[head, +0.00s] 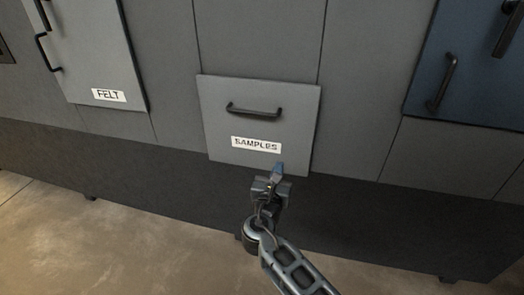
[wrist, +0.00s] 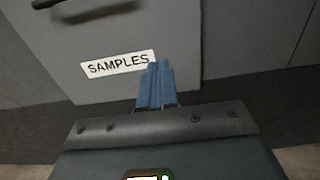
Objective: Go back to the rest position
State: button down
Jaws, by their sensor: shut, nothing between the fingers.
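My gripper (head: 279,168) is shut and empty, with its blue fingertips together. In the head view it overlaps the lower right of a grey panel (head: 218,110) labelled "SAMPLES", just below and right of the label (head: 256,145). The wrist view shows the shut fingers (wrist: 157,72) pointing at the lower part of the same panel (wrist: 55,40), beside the right end of the label (wrist: 118,63). I cannot tell whether the fingertips touch the panel. My arm reaches in from the lower edge of the head view.
The SAMPLES panel has a black bar handle (head: 255,110). A panel labelled "FELT" (head: 80,45) is at upper left, and a dark blue panel (head: 485,80) with black handles is at right. A dark base (head: 130,160) runs below. Bare floor (head: 100,240) lies in front.

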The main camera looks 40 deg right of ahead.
jog(key=s+a+f+m+t+y, duration=0.1)
jog(key=s+a+f+m+y, duration=0.3)
jog(key=s, duration=0.4)
jog(key=s+a+f+m+y, duration=0.2)
jog(key=s+a+f+y, duration=0.2)
jog(key=s+f, duration=0.4)
jog(key=s+a+r+m+y, duration=0.2)
jog(key=s+a+m, duration=0.1)
jog(key=s, duration=0.3)
jog(key=s+a+r+m+y, duration=0.2)
jog(key=s+a+m, duration=0.15)
jog(key=s, duration=0.35)
jog(key=s+a+r+m+t+y, duration=0.2)
jog(key=s+a+r+m+t, duration=0.1)
jog(key=s+r+m, duration=0.9)
notch_tip(320, 180, up, 5)
jog(key=shift+s+a+r+m+y, duration=0.2)
jog(key=shift+a+m+y, duration=0.15)
jog(key=shift+a, duration=0.15)
jog(key=shift+d+f, duration=0.1)
